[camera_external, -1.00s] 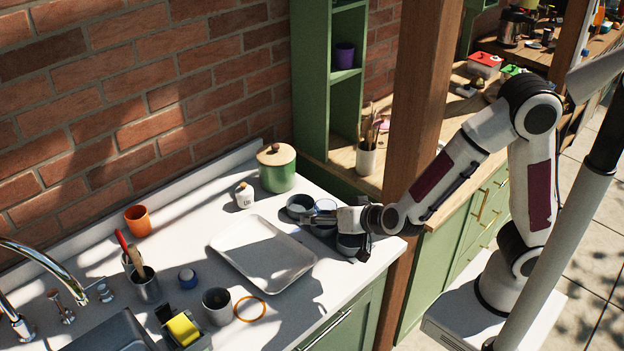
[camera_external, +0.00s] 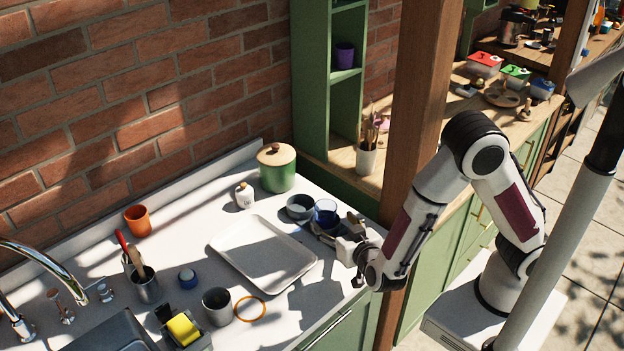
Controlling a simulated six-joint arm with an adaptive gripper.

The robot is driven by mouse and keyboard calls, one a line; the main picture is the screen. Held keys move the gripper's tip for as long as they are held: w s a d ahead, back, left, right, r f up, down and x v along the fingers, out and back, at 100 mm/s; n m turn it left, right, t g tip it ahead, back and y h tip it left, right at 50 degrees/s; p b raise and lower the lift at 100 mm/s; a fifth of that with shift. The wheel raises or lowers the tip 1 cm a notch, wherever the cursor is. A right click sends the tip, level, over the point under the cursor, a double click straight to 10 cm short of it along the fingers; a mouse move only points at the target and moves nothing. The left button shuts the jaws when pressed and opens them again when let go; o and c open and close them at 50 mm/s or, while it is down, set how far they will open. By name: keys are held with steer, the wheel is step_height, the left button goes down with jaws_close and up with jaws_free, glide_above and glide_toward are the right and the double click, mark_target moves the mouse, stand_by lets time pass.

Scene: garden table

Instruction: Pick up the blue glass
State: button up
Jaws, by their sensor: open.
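The blue glass (camera_external: 326,211) is a small see-through blue cup. It stands upright on the white counter (camera_external: 185,232), close beside a dark grey bowl (camera_external: 300,207). My gripper (camera_external: 335,232) is low over the counter, at the glass's near right side, its fingers pointing left toward it. The jaws are open. The fingers are small and partly dark here, and I cannot tell whether they reach around the lower part of the glass or stop just short of it.
A white tray (camera_external: 228,238) lies left of my gripper. A green canister (camera_external: 277,175) and a white jar (camera_external: 244,196) stand behind. A wooden post (camera_external: 418,110) rises right of the glass. A grey cup (camera_external: 217,307) and an orange ring (camera_external: 250,310) are nearer the front edge.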

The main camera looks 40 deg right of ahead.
mark_target(331, 216)
steer(key=shift+x, duration=1.3)
steer(key=shift+d+x, duration=0.15)
steer(key=shift+x, duration=0.7)
steer(key=shift+d+x, duration=0.15)
steer(key=shift+x, duration=1.5)
steer(key=c, duration=1.3)
